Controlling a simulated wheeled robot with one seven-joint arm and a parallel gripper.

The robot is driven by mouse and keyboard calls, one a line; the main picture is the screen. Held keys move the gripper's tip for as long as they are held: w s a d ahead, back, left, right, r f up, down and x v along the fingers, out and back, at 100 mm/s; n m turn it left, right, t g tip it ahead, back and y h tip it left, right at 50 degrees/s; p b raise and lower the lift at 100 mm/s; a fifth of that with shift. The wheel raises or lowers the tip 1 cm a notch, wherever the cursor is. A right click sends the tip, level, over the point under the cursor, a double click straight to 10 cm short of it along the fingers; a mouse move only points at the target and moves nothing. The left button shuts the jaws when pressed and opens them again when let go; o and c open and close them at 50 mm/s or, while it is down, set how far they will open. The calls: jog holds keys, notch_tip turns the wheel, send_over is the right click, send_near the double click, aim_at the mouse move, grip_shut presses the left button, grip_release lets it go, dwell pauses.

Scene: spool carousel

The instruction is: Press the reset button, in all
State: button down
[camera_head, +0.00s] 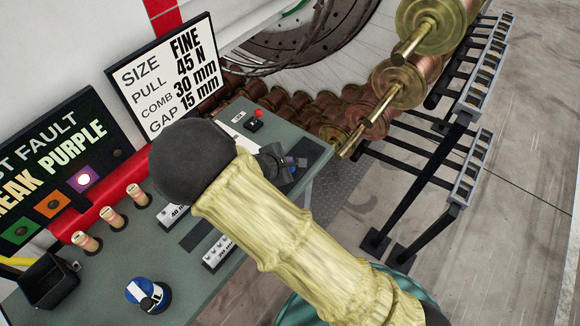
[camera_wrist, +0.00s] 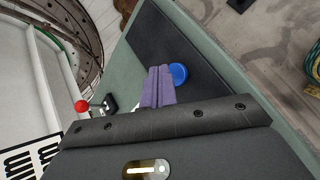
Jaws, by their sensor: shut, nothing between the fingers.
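A round blue button (camera_wrist: 179,74) sits on a dark pad (camera_wrist: 165,40) near the end of the bench; no label on it is readable. My gripper (camera_wrist: 158,88) has its purple fingers shut and empty, with the tips just beside the button in the wrist view. I cannot tell whether they touch it. In the head view my gripper (camera_head: 287,163) is over the bench's right end, and my arm hides part of the bench.
A red-knobbed lever (camera_head: 257,114) stands on the bench (camera_head: 120,262) behind my gripper. A fault panel (camera_head: 60,150) reads "BREAK PURPLE", its purple square lit. Small spools (camera_head: 112,217), a black bin (camera_head: 48,280) and a blue-white item (camera_head: 148,294) are left. Copper spools (camera_head: 400,85) hang right.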

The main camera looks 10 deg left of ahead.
jog(key=shift+f, duration=0.1)
dwell(0.7)
jog(key=shift+f+b, duration=0.35)
jog(key=shift+b, duration=0.35)
jog(key=shift+f+b, duration=0.4)
jog(key=shift+b, duration=0.25)
dwell(0.7)
jog(key=shift+r, duration=0.1)
jog(key=shift+r+p, duration=0.5)
jog(key=shift+r, duration=0.3)
jog(key=shift+r+p, duration=1.65)
jog(key=shift+r, duration=0.85)
